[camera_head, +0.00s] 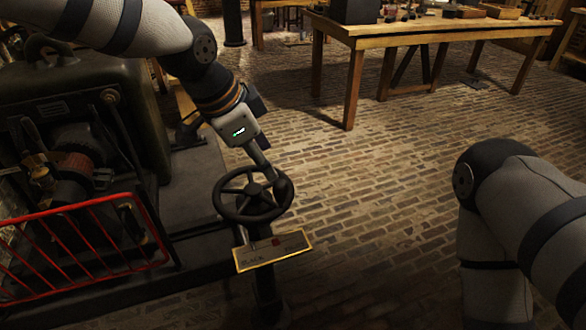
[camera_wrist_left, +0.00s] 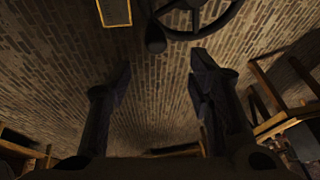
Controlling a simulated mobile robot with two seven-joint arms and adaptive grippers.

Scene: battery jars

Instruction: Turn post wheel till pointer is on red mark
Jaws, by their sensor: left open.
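The black post wheel (camera_head: 252,194) has spokes and a knob handle (camera_head: 284,188) on its right rim. A brass-edged plate (camera_head: 272,250) below it carries a red mark (camera_head: 276,242). A thin pale pointer (camera_head: 243,235) appears at the plate's upper left, left of the red mark. My left gripper (camera_head: 264,165) is at the wheel's far right side, close to the knob. In the left wrist view its fingers (camera_wrist_left: 163,72) are spread, with the knob (camera_wrist_left: 155,38) beyond and between the tips. Contact is not clear. My right arm shows, but its gripper is out of frame.
A dark machine (camera_head: 70,120) with a red railing (camera_head: 80,250) stands left of the wheel. A wooden workbench (camera_head: 430,28) is at the back. Brick floor (camera_head: 380,200) lies open to the wheel's right.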

